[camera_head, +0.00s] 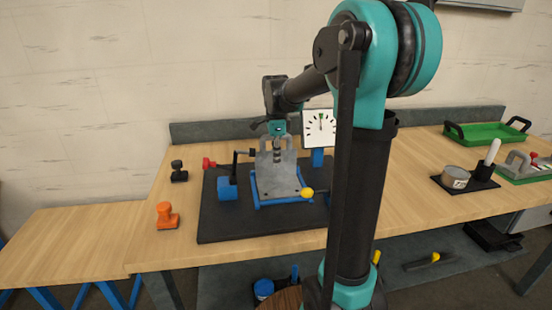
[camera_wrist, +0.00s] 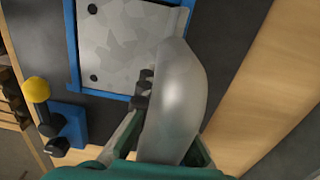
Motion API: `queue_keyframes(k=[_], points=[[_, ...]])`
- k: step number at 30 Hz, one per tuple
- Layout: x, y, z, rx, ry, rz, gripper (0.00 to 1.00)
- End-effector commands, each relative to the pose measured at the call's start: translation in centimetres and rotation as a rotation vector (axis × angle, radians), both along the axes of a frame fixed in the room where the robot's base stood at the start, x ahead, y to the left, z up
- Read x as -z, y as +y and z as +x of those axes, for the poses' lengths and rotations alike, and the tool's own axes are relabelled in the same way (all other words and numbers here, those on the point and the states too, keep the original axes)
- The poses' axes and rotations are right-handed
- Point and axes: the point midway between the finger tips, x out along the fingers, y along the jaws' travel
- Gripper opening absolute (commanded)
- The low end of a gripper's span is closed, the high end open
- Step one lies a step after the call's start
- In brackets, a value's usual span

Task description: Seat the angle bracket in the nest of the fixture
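The angle bracket (camera_head: 283,182) is grey metal with a flat holed plate and an upright flange. Its plate lies within the blue nest (camera_head: 262,203) of the fixture; I cannot tell whether it is fully down. In the wrist view the plate (camera_wrist: 125,45) sits inside the blue border (camera_wrist: 104,95), and the flange (camera_wrist: 178,100) rises towards the camera. My gripper (camera_head: 278,146) is at the flange, with a finger on each side; it looks shut on it. The flange hides part of the fingers in the wrist view (camera_wrist: 165,125).
The fixture stands on a dark mat (camera_head: 225,228). A blue block with a black lever and red knob (camera_head: 209,163) is at left; a yellow knob (camera_head: 307,192) is at right. A dial (camera_head: 319,128) stands behind.

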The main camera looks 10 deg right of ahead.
Motion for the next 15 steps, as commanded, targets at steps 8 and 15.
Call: queue_keyframes(k=[8, 15], points=[[0.44, 0.0, -0.01, 0.0, 0.0, 0.0, 0.06], [0.44, 0.0, -0.01, 0.0, 0.0, 0.0, 0.29]])
